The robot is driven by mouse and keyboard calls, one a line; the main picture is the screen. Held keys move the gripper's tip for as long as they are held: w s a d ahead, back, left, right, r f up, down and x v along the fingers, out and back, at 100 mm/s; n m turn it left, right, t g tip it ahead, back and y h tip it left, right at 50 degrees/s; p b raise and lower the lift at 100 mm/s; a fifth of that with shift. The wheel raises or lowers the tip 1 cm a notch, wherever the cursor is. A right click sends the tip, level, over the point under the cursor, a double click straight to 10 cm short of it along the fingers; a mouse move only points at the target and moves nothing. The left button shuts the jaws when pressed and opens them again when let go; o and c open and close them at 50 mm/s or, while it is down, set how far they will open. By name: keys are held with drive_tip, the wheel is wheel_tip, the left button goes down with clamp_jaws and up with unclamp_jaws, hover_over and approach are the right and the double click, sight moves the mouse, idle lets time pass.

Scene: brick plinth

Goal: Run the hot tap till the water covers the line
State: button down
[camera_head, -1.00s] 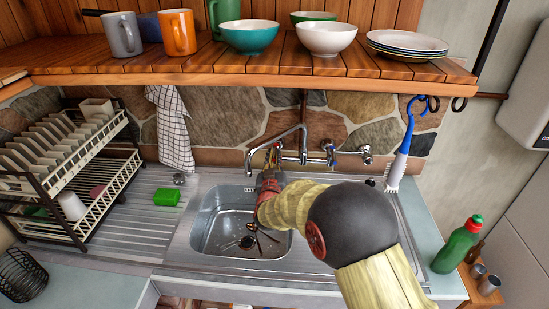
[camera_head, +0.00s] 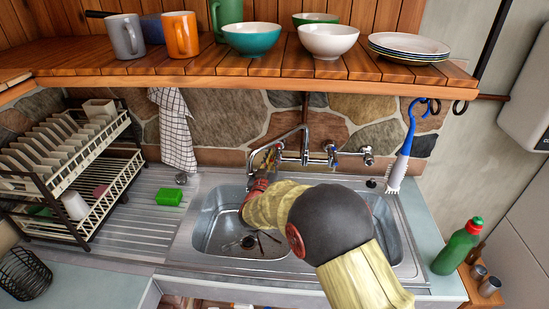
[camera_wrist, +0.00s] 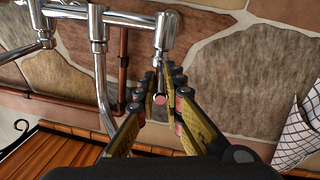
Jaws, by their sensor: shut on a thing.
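The chrome wall tap (camera_head: 305,146) stands behind the sink, its spout arching over the left basin (camera_head: 203,232). In the wrist view the tap (camera_wrist: 98,28) appears upside down. My gripper (camera_head: 272,158) is at the tap's left end. The wrist view shows its fingers (camera_wrist: 163,88) closed around a small handle with a red end (camera_wrist: 159,98), the hot tap's handle. Some dark cutlery (camera_head: 270,238) and a round drain (camera_head: 249,242) show on the basin floor. I cannot make out water or a fill line.
Another tap handle (camera_head: 330,149) is to the right, and a blue-handled brush (camera_head: 404,155) hangs beyond it. A wooden shelf (camera_head: 250,81) with crockery overhangs the sink. A dish rack (camera_head: 65,185) and green sponge (camera_head: 168,197) are left. A green bottle (camera_head: 456,246) stands right.

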drive_tip(key=c, duration=2)
unclamp_jaws()
drive_tip(key=shift+o, duration=0.5)
drive_tip(key=shift+s, duration=0.15)
drive_tip(key=s+a, duration=0.2)
drive_tip(key=s, duration=0.9)
drive_tip(key=shift+s, duration=0.3)
